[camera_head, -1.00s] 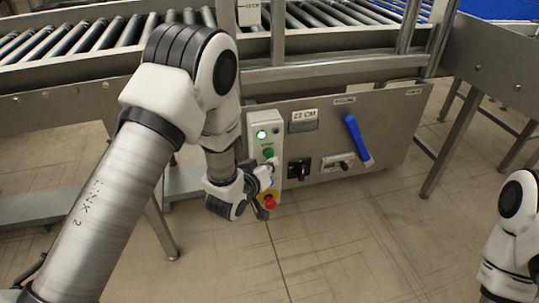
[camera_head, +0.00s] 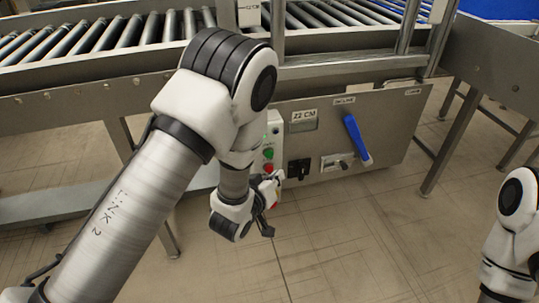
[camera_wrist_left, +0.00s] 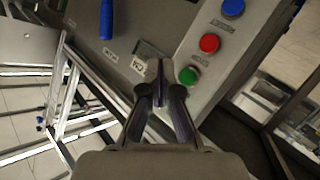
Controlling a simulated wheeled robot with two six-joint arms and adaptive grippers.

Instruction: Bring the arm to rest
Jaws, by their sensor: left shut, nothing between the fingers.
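My left gripper (camera_head: 270,208) is at the end of the left arm, in front of the lower part of the button box on the conveyor's side panel. In the left wrist view its fingers (camera_wrist_left: 160,78) are together with nothing between them. A green button (camera_wrist_left: 188,76) shows just right of the fingertips there, with a red button (camera_wrist_left: 209,43) and a blue button (camera_wrist_left: 232,9) beyond it. Whether the fingers touch the panel cannot be told. My arm hides part of the button box in the head view. My right gripper is out of view.
The panel carries a "22 CM" display (camera_head: 303,117), a blue lever (camera_head: 357,140), a black switch (camera_head: 298,170) and a latch (camera_head: 337,162). The roller conveyor (camera_head: 95,38) runs behind. The tiled floor (camera_head: 370,240) in front is clear. My right arm shows at the right edge.

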